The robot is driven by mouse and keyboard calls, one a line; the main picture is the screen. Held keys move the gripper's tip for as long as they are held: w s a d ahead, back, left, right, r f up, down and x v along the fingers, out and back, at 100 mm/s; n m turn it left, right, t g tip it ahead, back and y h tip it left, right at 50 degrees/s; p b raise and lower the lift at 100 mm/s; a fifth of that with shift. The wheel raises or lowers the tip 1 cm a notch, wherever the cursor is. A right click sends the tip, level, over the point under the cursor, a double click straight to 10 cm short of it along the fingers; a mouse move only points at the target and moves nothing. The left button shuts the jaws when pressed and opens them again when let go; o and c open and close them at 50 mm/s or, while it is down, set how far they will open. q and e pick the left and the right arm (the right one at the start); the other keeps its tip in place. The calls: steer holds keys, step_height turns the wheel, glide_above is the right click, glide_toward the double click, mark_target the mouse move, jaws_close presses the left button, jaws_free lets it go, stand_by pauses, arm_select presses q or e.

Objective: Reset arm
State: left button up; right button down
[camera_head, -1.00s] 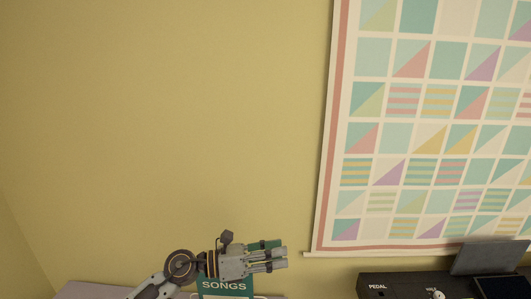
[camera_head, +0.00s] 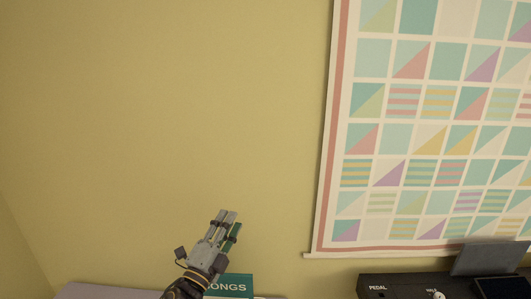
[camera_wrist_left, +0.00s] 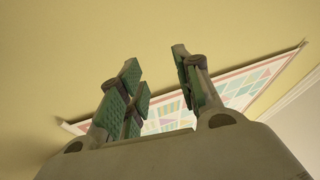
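My left gripper (camera_head: 226,226) comes up from the bottom of the head view and points up and slightly right, in front of the yellow wall. In the left wrist view its green-padded fingers (camera_wrist_left: 160,85) stand apart with nothing between them, so it is open and empty. Behind the fingers in that view is the patterned wall hanging (camera_wrist_left: 170,118). My right gripper is not in view.
A teal book marked SONGS (camera_head: 238,286) stands at the bottom, partly hidden by my left gripper. A black pedal box (camera_head: 400,284) and a grey panel (camera_head: 487,258) are at lower right. The patterned hanging (camera_head: 430,130) covers the right wall. Wall space at left is clear.

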arm_select(q)
steer(key=s+a+f+n+g+y, duration=0.3)
steer(key=a+f+n+y, duration=0.1)
steer(key=a+f+n, duration=0.3)
steer(key=s+a+f+n+g+y, duration=0.3)
steer(key=a+f+n+g+y, duration=0.15)
steer(key=f+n, duration=0.4)
steer(key=s+f+n+g+h, duration=0.1)
steer(key=s+f+n+g, duration=0.1)
steer(key=s+f+g, duration=0.6)
steer(key=s+f+n+g, duration=0.1)
steer(key=s+f+n, duration=0.1)
steer(key=s+f, duration=0.65)
steer(key=s+f+g, duration=0.1)
steer(key=s+f, duration=0.2)
steer(key=f, duration=1.2)
steer(key=s+f, duration=0.3)
steer(key=f, duration=1.2)
steer(key=s+a+f, duration=0.2)
steer(key=s+f, duration=0.8)
steer(key=s+a+f+g, duration=0.1)
steer(key=s+a+f, duration=0.1)
steer(key=s+f, duration=0.8)
steer(key=shift+s+a+m, duration=0.3)
steer(key=shift+s+m, duration=0.15)
steer(key=shift+s, duration=0.35)
steer(key=shift+g, duration=0.25)
